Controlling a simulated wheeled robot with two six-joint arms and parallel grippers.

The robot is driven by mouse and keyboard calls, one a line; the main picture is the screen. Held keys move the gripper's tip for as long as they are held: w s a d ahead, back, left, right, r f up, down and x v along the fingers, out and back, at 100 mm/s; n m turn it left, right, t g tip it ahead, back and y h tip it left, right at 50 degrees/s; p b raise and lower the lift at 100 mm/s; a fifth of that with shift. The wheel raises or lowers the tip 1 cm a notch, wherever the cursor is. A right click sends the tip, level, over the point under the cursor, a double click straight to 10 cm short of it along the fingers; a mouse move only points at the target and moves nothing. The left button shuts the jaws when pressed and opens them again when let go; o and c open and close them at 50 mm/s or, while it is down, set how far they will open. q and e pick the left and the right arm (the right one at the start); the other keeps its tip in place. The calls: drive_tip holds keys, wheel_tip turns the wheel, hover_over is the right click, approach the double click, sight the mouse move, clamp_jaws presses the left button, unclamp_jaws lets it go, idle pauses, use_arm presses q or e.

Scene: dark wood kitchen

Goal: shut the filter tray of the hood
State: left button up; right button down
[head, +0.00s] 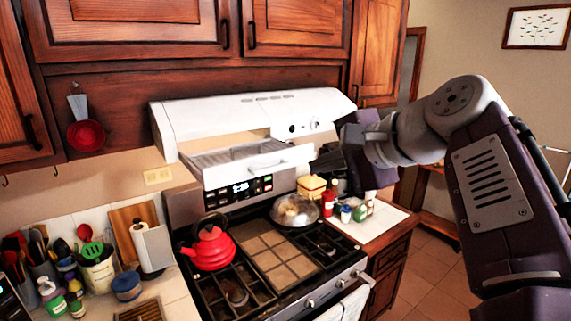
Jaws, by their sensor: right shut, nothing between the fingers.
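The white range hood (240,113) is fixed under the wooden cabinets, above the stove. Its filter tray (258,170) is out, with the white front lip forward of the hood body and the grey mesh showing behind it. My right gripper (320,163) is shut and empty. Its dark fingertips are at the right end of the tray's front lip; I cannot tell whether they touch it. The gripper's body hides part of the hood's right end. My left gripper is not in view.
Below the tray, the stove holds a red kettle (209,250) and a pan (295,211). Several bottles and jars (345,212) stand on the counter to the right. Utensil pots and a paper towel roll (151,246) stand on the left counter.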

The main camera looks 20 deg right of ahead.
drive_tip(key=p, duration=0.1)
approach(274, 170)
wheel_tip(274, 170, down, 3)
drive_tip(key=w, duration=0.1)
drive_tip(key=w+a+p, duration=0.1)
drive_tip(key=w, duration=0.1)
drive_tip(key=w+p, duration=0.1)
drive_tip(key=w, duration=0.1)
drive_tip(key=shift+a, duration=0.4)
drive_tip(key=shift+a+f, duration=0.1)
